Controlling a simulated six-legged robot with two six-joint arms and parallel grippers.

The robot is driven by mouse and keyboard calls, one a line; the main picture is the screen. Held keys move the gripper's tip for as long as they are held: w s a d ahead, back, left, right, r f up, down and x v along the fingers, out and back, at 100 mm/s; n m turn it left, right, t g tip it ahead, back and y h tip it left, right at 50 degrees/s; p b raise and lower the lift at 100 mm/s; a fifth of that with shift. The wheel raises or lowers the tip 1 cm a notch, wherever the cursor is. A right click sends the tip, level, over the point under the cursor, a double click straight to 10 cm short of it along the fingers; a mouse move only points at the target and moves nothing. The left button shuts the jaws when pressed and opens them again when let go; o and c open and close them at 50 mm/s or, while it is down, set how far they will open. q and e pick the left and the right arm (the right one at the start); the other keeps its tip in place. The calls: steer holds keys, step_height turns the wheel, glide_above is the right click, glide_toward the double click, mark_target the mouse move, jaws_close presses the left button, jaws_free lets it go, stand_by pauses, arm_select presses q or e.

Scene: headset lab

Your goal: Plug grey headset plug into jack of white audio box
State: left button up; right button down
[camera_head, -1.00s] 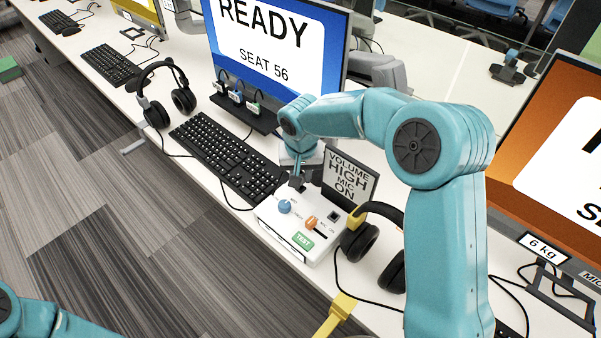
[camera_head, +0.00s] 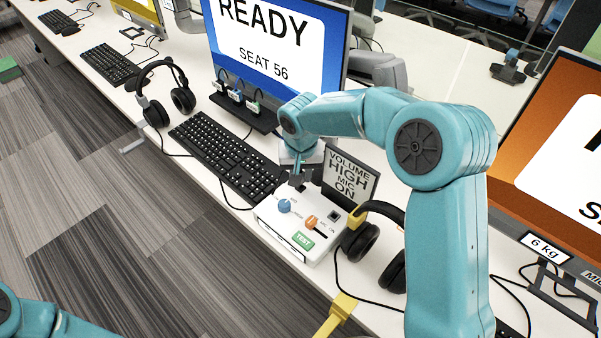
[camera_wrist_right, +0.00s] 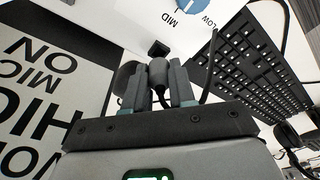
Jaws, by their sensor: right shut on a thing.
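The white audio box (camera_head: 290,243) stands on the desk, with a blue knob, an orange slider and a green TEST label on top. My right gripper (camera_head: 297,184) is at the back left of the box's top. In the right wrist view its fingers (camera_wrist_right: 156,88) are shut on the dark grey headset plug (camera_wrist_right: 157,72), and a black cable runs close by. The dark square jack (camera_wrist_right: 158,48) on the white box is just beyond the plug's end. I cannot tell whether the tip is inside it. My left gripper is out of view; only part of that arm shows at bottom left.
A sign (camera_head: 351,174) stands behind the box. A black headset (camera_head: 362,240) lies right of it, with a yellow piece beside it. A keyboard (camera_head: 228,158) is to the left, near another headset (camera_head: 155,110). Cables cross the desk, and monitors stand behind.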

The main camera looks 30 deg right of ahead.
steer(key=shift+f+b, duration=1)
steer(key=shift+f, duration=0.05)
stand_by(0.6)
steer(key=c, duration=0.9)
jaws_free()
steer(key=shift+o, duration=0.2)
step_height(320, 180, up, 16)
steer(key=s+a+p, duration=0.1)
steer(key=s, duration=0.1)
steer(key=shift+s, duration=0.15)
steer(key=shift+r+p, duration=0.2)
steer(key=shift+p, duration=0.15)
